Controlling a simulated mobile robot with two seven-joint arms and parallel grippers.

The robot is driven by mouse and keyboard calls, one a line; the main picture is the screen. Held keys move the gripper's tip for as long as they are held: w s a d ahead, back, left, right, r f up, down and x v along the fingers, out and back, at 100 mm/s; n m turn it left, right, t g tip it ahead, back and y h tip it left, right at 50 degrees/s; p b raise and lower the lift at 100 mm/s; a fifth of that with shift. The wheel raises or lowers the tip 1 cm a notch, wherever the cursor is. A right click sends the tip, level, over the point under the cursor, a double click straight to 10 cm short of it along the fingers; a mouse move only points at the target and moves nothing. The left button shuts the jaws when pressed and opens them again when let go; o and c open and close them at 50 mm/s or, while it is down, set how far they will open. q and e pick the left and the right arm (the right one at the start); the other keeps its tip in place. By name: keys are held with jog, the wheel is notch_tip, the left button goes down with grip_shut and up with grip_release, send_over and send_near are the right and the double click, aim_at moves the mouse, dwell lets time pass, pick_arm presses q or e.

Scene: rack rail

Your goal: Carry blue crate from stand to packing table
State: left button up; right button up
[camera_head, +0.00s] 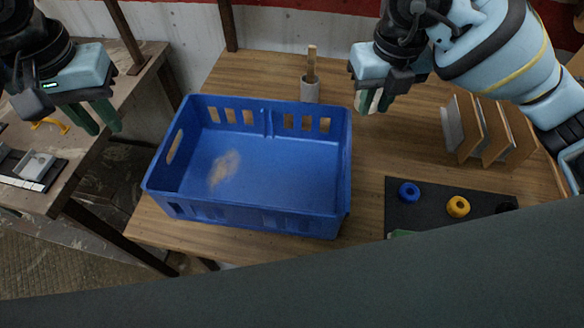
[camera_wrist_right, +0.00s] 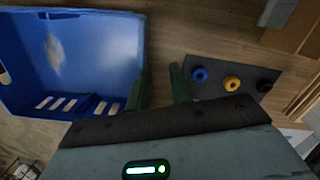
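The blue crate (camera_head: 258,165) sits upright on a wood-topped table (camera_head: 372,190), near its left edge. It has slotted walls and is empty apart from a pale brownish patch on its floor. The crate also shows at the left of the right wrist view (camera_wrist_right: 100,45). My left gripper (camera_head: 97,122) is open and empty, left of the crate and apart from it. My right gripper (camera_head: 374,102) is open with nothing between its fingers, just beyond the crate's right back corner; it also shows in the right wrist view (camera_wrist_right: 159,85). Which table is the stand is not clear.
A grey cup with a wooden stick (camera_head: 310,88) stands behind the crate. A black mat (camera_head: 430,215) with blue, yellow and black rings lies to the right. Upright panels (camera_head: 480,130) stand behind it. A second table (camera_head: 125,97) at left carries a grey tray (camera_head: 35,165).

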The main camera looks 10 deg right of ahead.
jog(key=shift+s+r, duration=0.15)
jog(key=shift+r, duration=1.2)
jog(key=shift+s+r, duration=0.1)
jog(key=shift+r, duration=1.25)
jog(key=shift+f, duration=0.1)
